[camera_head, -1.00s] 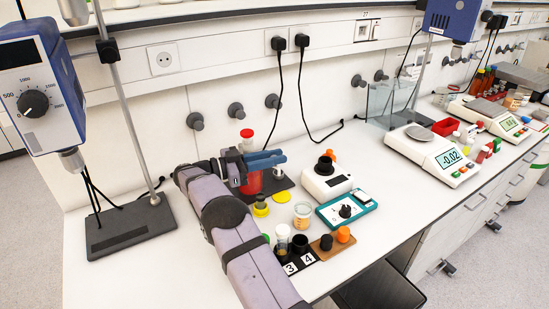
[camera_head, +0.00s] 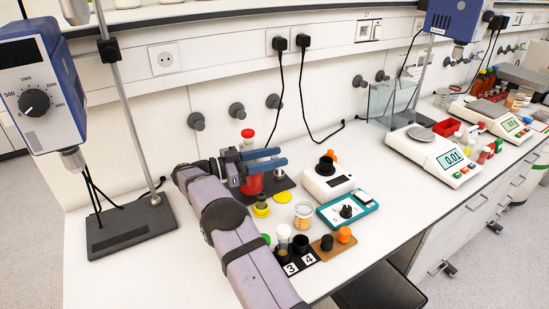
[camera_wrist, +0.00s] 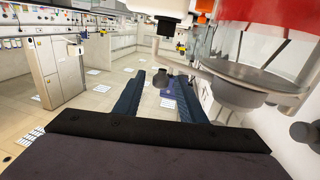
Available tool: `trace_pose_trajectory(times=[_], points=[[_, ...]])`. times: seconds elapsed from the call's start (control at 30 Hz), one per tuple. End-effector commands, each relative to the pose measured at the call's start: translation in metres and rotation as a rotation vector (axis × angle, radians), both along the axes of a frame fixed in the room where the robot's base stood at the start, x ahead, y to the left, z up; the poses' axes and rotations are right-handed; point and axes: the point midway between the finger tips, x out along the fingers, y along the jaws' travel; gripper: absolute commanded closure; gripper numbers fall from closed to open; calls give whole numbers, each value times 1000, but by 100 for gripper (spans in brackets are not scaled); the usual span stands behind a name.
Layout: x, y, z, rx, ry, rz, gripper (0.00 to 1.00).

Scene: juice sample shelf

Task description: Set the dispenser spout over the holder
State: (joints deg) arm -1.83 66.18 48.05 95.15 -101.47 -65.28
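A dispenser bottle with red contents (camera_head: 252,184) and a red cap stands on a dark base at the back, partly hidden by my gripper. In the wrist view a red body (camera_wrist: 275,16) with a clear lower part fills the upper right. The spout cannot be made out for certain. My gripper (camera_head: 280,158) points right in front of the bottle's upper part. Its two blue fingers are apart with nothing between them; the wrist view also shows the fingers (camera_wrist: 160,95) open. A small metal-topped piece (camera_head: 279,173) stands right of the bottle; I cannot tell whether it is the holder.
A numbered black rack (camera_head: 292,267) with vials and a brown block (camera_head: 322,254) stand at the front edge. A white instrument (camera_head: 327,183) and a teal device (camera_head: 347,210) are to the right. A stirrer stand (camera_head: 130,228) is at left. Bench between stand and arm is clear.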

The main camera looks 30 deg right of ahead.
Motion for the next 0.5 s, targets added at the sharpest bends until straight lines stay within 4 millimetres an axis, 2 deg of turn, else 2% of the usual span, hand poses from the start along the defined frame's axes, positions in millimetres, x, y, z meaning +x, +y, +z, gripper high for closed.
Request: trace_pose_trajectory(times=[0.33,0.5], points=[[9,45,-3,-1,-3,3,63],[12,58,-1,0,-2,1,63]])
